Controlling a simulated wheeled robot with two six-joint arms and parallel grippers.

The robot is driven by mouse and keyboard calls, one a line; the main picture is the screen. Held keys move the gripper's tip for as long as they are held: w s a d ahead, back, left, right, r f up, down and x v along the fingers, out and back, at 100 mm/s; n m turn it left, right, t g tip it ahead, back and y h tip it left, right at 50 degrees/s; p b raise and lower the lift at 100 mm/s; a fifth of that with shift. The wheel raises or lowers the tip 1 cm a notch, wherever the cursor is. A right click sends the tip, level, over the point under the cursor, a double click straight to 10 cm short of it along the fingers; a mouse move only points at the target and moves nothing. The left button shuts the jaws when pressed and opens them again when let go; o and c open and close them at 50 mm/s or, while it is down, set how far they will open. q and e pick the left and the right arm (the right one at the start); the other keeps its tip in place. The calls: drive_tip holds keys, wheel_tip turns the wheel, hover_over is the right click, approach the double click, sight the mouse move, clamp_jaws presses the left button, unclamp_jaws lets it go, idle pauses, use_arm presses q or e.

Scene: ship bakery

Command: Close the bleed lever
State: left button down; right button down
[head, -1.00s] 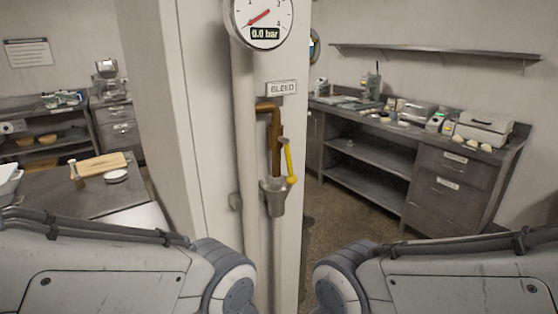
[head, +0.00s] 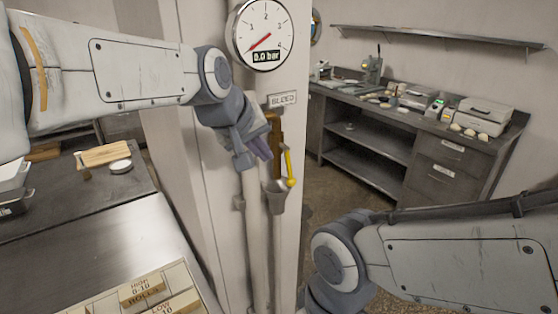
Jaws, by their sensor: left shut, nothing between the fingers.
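The yellow bleed lever (head: 287,166) hangs nearly straight down beside the brass bleed pipe (head: 275,140) on the white column. A grey cup-shaped funnel (head: 276,196) sits below it. The BLEED label (head: 282,98) is above. A round gauge (head: 260,34) at the top reads 0.0 bar. My left gripper (head: 262,155) is shut and empty, just left of the brass pipe and in front of part of it. It looks close to the lever, but I cannot tell whether it touches anything. My right arm is at the lower right; its gripper is out of view.
A steel worktop (head: 125,255) with a cutting board (head: 105,154) is at the left. A counter (head: 420,120) with appliances and a wall shelf (head: 430,37) stand at the right. The floor (head: 335,190) between column and counter is clear.

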use_arm(q)
drive_tip(key=shift+f, duration=0.1)
